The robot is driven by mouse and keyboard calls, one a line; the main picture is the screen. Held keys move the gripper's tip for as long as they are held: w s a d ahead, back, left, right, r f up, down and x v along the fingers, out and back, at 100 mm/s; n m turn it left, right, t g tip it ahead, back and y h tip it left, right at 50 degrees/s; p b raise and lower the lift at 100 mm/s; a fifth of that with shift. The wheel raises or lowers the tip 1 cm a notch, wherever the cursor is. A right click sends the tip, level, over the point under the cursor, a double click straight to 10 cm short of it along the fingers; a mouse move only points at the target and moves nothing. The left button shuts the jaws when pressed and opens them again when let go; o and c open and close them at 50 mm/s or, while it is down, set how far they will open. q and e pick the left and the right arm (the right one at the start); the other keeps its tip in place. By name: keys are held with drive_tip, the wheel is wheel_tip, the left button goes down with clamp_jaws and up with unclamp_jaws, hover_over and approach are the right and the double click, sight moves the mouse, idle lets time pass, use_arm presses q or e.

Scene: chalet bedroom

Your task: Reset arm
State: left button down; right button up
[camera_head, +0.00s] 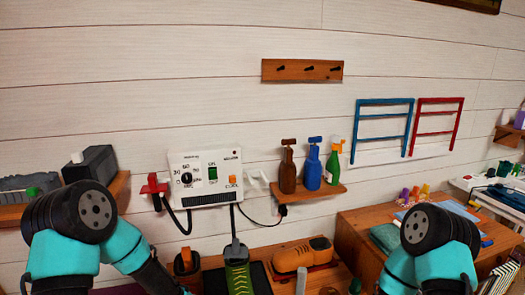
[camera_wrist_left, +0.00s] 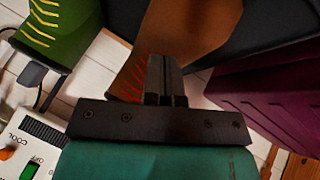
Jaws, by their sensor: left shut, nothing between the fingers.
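My left gripper (camera_wrist_left: 166,62) shows in the left wrist view with its dark fingers together and nothing between them. A brown boot (camera_wrist_left: 136,75) with red laces is behind the fingertips; I cannot tell whether they touch. In the head view my left arm (camera_head: 125,246) is folded at the lower left, and its fingers are not visible. My right arm (camera_head: 430,264) is at the lower right, with its gripper out of frame.
A green boot (camera_head: 239,279) and an orange shoe (camera_head: 303,255) are at bottom centre. A white control box (camera_head: 205,178) is on the wall. A small shelf (camera_head: 309,196) holds several bottles. A wooden desk (camera_head: 357,229) stands at right. A purple object (camera_wrist_left: 265,88) is right of the left fingers.

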use_arm(q)
drive_tip(key=s+f+m+g+h, duration=0.1)
drive_tip(key=s+f+m+g, duration=0.1)
drive_tip(key=s+f, duration=0.3)
drive_tip(key=s+d+f+m+g+h, duration=0.1)
drive_tip(key=s+f+g, duration=0.3)
drive_tip(key=s, duration=0.8)
drive_tip(key=shift+s+d+f+m, duration=0.2)
drive_tip(key=shift+s+f+m, duration=0.15)
drive_tip(key=shift+f+m, duration=0.15)
